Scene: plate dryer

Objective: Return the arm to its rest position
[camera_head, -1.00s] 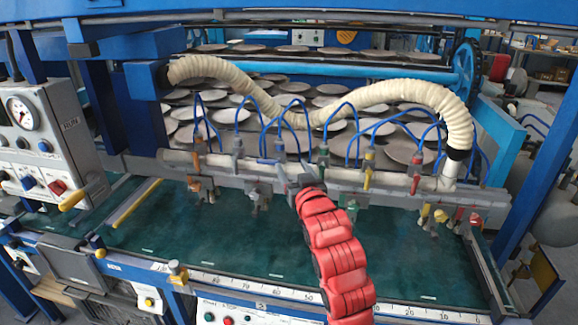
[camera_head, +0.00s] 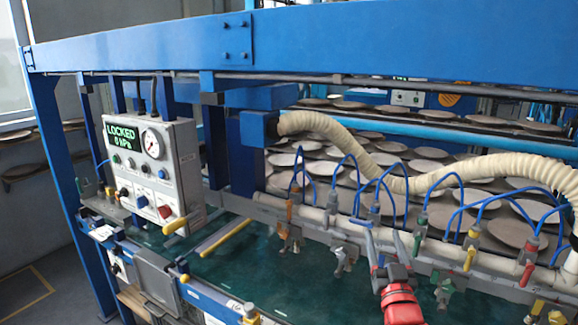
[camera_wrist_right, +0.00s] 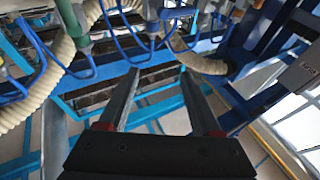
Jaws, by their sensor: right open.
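My right arm (camera_head: 400,304), in red covers, reaches in from the bottom right of the head view. Its grey gripper (camera_head: 385,246) is in front of the valve manifold pipe (camera_head: 340,226), just left of a valve with a green handle. In the wrist view the two fingers of my right gripper (camera_wrist_right: 160,88) stand apart with nothing between them. Whether the gripper touches the pipe or a valve cannot be told. My left gripper is in neither view.
Blue hoses, several valves and a ribbed cream hose (camera_head: 400,184) crowd around the gripper. A blue beam (camera_head: 300,45) crosses above. The green bed (camera_head: 240,270) lies below; plates (camera_head: 440,152) fill racks behind.

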